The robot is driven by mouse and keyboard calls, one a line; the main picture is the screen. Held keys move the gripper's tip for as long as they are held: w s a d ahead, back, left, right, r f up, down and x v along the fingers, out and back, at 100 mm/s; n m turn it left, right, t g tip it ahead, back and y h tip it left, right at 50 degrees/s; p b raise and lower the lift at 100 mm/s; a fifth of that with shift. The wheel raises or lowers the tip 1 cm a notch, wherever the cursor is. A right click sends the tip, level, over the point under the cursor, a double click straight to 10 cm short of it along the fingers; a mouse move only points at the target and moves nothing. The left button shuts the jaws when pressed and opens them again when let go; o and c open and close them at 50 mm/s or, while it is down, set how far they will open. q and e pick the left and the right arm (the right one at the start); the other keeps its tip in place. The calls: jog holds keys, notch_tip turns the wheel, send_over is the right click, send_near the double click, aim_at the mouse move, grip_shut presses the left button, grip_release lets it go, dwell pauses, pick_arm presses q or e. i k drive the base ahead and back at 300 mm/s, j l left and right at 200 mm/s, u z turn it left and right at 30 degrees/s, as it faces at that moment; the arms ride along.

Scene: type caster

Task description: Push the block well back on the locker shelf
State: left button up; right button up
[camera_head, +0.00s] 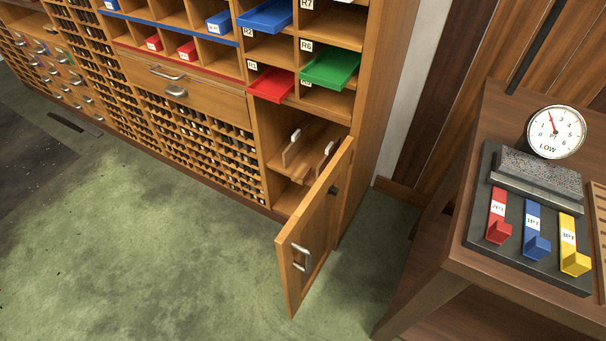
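The locker's wooden door (316,229) stands wide open at the foot of the cabinet, with a metal handle (301,257) on its face. Inside the locker, a wooden shelf (277,159) shows partly, with two pale upright handle-like pieces (291,149) on it. The door hides part of the inside. A grey speckled block (540,177) sits on a black base on the table at the right; I cannot tell whether it is the task's block. No block is clearly seen on the locker shelf. Neither of my grippers is in view.
A round dial (556,132) reading LOW stands behind the base (483,215). Red (498,216), blue (536,231) and yellow (573,245) levers line its front. Red (271,84), green (330,68) and blue (265,15) trays jut out above the locker. The green floor (170,240) is clear.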

aim_at(302, 172)
jog(key=j+z, duration=0.4)
jog(key=j, duration=1.45)
jog(key=i+j+z, duration=0.15)
jog(key=i+j, duration=0.15)
jog(key=i+j+z, duration=0.2)
jog(key=j, duration=0.3)
jog(key=i+j+z, duration=0.15)
jog(key=i+j, duration=0.25)
jog(key=i+j+z, duration=0.1)
jog(key=i+z, duration=0.15)
jog(key=i, duration=0.4)
